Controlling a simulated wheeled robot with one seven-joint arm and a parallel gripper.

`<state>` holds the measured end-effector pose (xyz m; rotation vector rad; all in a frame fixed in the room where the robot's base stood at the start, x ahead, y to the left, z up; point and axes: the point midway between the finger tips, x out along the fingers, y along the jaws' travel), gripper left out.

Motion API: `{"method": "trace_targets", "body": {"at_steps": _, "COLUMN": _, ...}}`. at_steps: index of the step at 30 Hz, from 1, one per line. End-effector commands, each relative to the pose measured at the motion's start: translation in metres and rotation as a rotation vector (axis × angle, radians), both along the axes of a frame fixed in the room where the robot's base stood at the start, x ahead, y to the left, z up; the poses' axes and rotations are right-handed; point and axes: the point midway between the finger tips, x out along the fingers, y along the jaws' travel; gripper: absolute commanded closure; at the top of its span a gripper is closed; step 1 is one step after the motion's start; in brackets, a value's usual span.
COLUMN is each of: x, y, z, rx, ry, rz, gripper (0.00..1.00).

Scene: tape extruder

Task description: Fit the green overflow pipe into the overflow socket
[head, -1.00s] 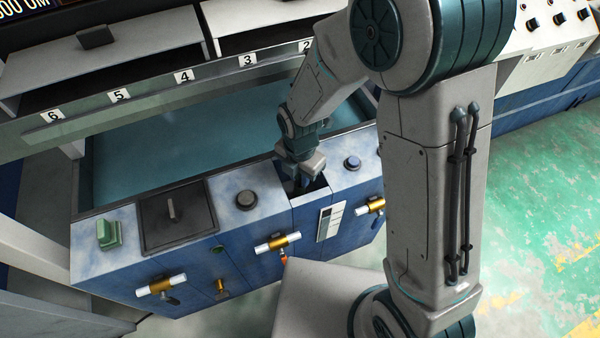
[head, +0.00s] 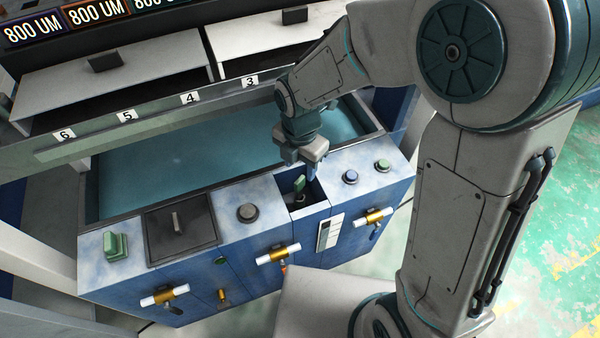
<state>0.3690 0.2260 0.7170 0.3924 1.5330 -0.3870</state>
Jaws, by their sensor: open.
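The green overflow pipe (head: 299,184) stands in the open, dark-walled compartment (head: 318,196) in the front row of the blue machine. Only its short upper part shows. A small dark ring-like part (head: 300,199), perhaps the overflow socket, lies at its lower end. I cannot tell how deep the pipe sits in it. My gripper (head: 302,161) points down just above the pipe, with open jaws, and appears clear of it. Nothing shows between its fingers.
A water-filled tank (head: 180,155) lies behind. A green block (head: 116,246) and a dark square lid (head: 180,232) are to the left. A blue knob (head: 350,177) and a green knob (head: 382,165) are to the right.

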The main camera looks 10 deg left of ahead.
Motion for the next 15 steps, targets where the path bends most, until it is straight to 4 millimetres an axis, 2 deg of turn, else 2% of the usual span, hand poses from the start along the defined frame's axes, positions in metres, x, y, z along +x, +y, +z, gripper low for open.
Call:
{"method": "trace_targets", "body": {"at_steps": 1, "x": 0.000, "y": 0.000, "z": 0.012, "rx": 0.002, "ry": -0.003, "rz": -0.001, "gripper": 0.53}}
{"method": "trace_targets", "body": {"at_steps": 6, "x": 0.000, "y": 0.000, "z": 0.029, "rx": 0.001, "ry": 0.000, "rz": -0.001, "gripper": 0.53}}
{"method": "trace_targets", "body": {"at_steps": 15, "x": 0.000, "y": 0.000, "z": 0.032, "rx": 0.000, "ry": 0.001, "rz": 0.000, "gripper": 0.53}}
